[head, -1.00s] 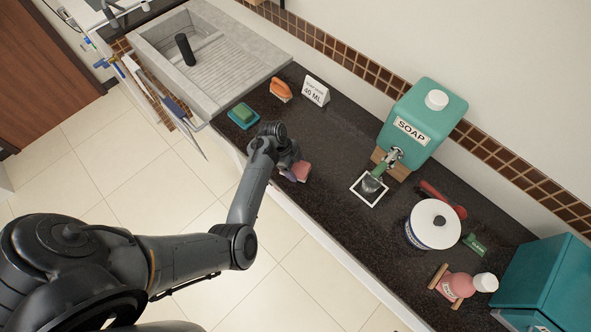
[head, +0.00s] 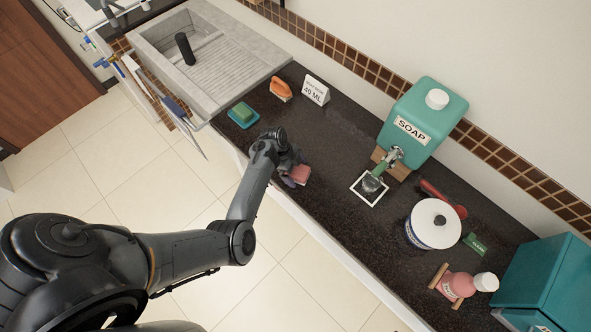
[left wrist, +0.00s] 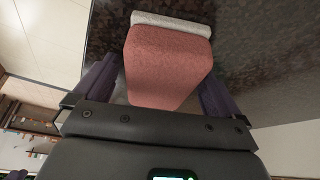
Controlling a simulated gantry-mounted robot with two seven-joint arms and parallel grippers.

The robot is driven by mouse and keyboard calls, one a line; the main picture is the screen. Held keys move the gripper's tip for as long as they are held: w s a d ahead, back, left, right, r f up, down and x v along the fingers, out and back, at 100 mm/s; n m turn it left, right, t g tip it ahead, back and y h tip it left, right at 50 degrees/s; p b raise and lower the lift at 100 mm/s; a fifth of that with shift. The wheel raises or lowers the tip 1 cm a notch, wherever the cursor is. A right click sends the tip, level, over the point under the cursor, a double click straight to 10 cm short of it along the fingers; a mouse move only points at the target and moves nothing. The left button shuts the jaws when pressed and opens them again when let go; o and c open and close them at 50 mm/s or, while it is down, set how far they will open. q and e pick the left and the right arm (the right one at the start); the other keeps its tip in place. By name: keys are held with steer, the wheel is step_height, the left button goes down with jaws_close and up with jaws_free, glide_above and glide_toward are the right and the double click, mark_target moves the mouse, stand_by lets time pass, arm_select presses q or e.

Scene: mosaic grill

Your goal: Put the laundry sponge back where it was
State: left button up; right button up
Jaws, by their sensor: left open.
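A pink sponge (head: 298,175) is at the front edge of the dark counter. In the left wrist view the pink sponge (left wrist: 168,65) lies between the two dark purple fingers, with a pale strip along its far end. My left gripper (head: 293,170) is open around it, with a gap visible on at least one side; I cannot tell whether a finger touches it. A green sponge (head: 243,111) sits in a teal dish (head: 236,119) nearer the sink. My right gripper is not in view.
An orange brush (head: 281,90) and a "40 ML" card (head: 316,91) stand behind. A teal soap dispenser (head: 424,112) stands over a white-framed square (head: 369,189). Counter between sponge and dispenser is clear.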

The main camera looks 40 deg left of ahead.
arm_select(q)
steer(key=shift+r, duration=0.1)
steer(key=shift+a+r, duration=0.2)
steer(key=shift+r, duration=0.4)
steer(key=v, duration=1)
steer(key=shift+r+p, duration=0.1)
steer(key=shift+p, duration=0.25)
steer(key=s+a+r+n+y, duration=0.25)
steer(key=s+n+y, duration=0.25)
steer(key=s, duration=0.3)
steer(key=s+d+r+n+t, duration=0.1)
steer(key=s+d+r+n, duration=0.2)
steer(key=s+d, duration=0.4)
steer(key=s+d+r+n+t, duration=0.1)
steer(key=s+d+r+n, duration=0.2)
steer(key=s+d, duration=0.4)
steer(key=d+n, duration=0.1)
steer(key=d, duration=0.1)
steer(key=shift+d+r+h, duration=0.15)
steer(key=shift+d+h, duration=0.15)
steer(key=shift+h, duration=0.1)
steer(key=shift+r, duration=0.1)
